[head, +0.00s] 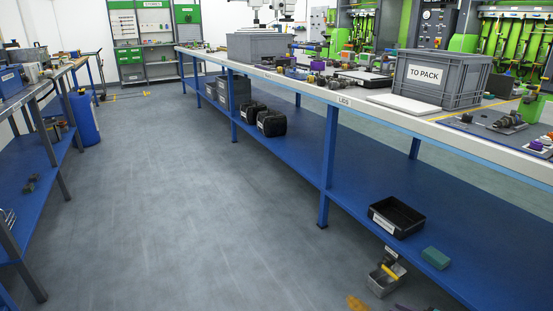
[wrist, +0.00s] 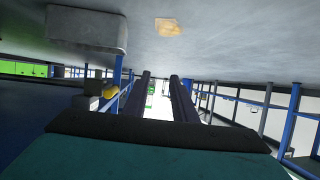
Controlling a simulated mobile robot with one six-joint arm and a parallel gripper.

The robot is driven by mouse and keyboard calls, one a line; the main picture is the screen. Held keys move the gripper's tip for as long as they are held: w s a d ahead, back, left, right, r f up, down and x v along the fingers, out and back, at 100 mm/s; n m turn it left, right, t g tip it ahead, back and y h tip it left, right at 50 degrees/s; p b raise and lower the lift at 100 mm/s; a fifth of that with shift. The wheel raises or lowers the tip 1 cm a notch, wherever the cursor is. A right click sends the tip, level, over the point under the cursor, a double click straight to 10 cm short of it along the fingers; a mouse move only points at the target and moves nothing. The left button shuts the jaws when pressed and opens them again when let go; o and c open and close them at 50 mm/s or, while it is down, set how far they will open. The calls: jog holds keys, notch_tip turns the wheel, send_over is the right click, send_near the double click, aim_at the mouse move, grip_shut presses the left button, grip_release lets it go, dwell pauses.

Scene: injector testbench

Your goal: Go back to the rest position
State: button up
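My gripper (wrist: 163,78) shows in the wrist view as two dark fingers with a gap between them. Bright background shows through the gap, and nothing is held there. The wrist picture is upside down, with the floor (wrist: 220,45) at the top. The long workbench (head: 328,150) runs along the right, with a blue lower shelf.
A yellow patch (head: 356,303) lies on the floor. A black bin (head: 396,216) and green block (head: 435,258) sit on the lower shelf. The aisle (head: 180,190) is clear.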

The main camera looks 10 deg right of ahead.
jog(key=w+a+r+p, duration=0.6)
jog(key=a+r+p, duration=0.1)
jog(key=a, duration=0.7)
jog(key=w+a+r+h+p, duration=0.1)
jog(key=w+a+r+p, duration=0.55)
jog(key=a, duration=0.85)
jog(key=w+a+r+p, duration=0.5)
jog(key=a+r+p, duration=0.25)
jog(key=a, duration=0.65)
jog(key=s+a+r+m+g+h+p, duration=0.1)
jog(key=s+g, duration=0.8)
jog(key=s, duration=1.3)
jog(key=s+a+m+g+h+p, duration=0.3)
jog(key=s+a+g+p, duration=0.2)
jog(key=s, duration=1.7)
jog(key=a+g, duration=0.1)
jog(key=g, duration=0.2)
jog(key=shift+a+r+g, duration=0.35)
jog(key=shift+a+g, duration=0.05)
